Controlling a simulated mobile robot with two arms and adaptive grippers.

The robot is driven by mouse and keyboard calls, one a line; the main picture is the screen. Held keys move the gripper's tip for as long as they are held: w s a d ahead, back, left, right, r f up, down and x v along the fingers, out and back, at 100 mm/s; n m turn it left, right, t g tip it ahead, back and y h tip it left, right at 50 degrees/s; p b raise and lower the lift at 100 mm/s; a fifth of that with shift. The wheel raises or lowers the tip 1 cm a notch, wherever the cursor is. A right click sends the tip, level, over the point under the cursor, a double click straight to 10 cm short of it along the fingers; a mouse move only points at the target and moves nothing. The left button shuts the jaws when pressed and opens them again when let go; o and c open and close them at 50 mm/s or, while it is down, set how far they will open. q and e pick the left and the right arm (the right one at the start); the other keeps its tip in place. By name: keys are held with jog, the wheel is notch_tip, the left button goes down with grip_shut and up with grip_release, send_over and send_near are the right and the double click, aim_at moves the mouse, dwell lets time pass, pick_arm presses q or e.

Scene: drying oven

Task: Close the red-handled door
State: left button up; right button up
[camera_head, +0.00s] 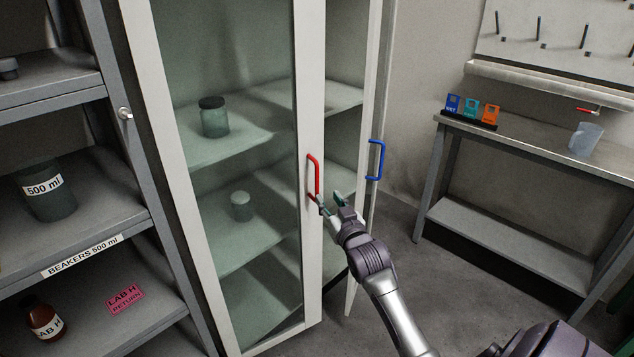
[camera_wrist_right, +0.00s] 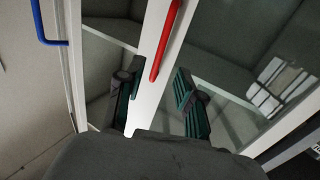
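The red-handled door (camera_head: 312,80) is a tall glass door in a white frame on the cabinet; I cannot tell how far it stands from its closed position. Its red handle (camera_head: 314,177) is upright on the door's right stile. My right gripper (camera_head: 331,200) is open at the handle's lower end. In the right wrist view the red handle (camera_wrist_right: 167,40) runs down toward the space between the open fingers of my right gripper (camera_wrist_right: 157,92); contact cannot be told. My left gripper is not in view.
A second door with a blue handle (camera_head: 376,160) stands open, nearly edge-on, right of my gripper. Jars (camera_head: 214,118) stand on shelves behind the glass. A grey rack (camera_head: 80,250) is at left, a metal table (camera_head: 530,150) at right. Floor between is clear.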

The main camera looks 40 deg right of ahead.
aim_at(318, 183)
jog(key=x, duration=0.9)
jog(key=shift+w+d, duration=0.15)
jog(key=shift+w, duration=0.2)
jog(key=shift+c, duration=0.2)
grip_shut()
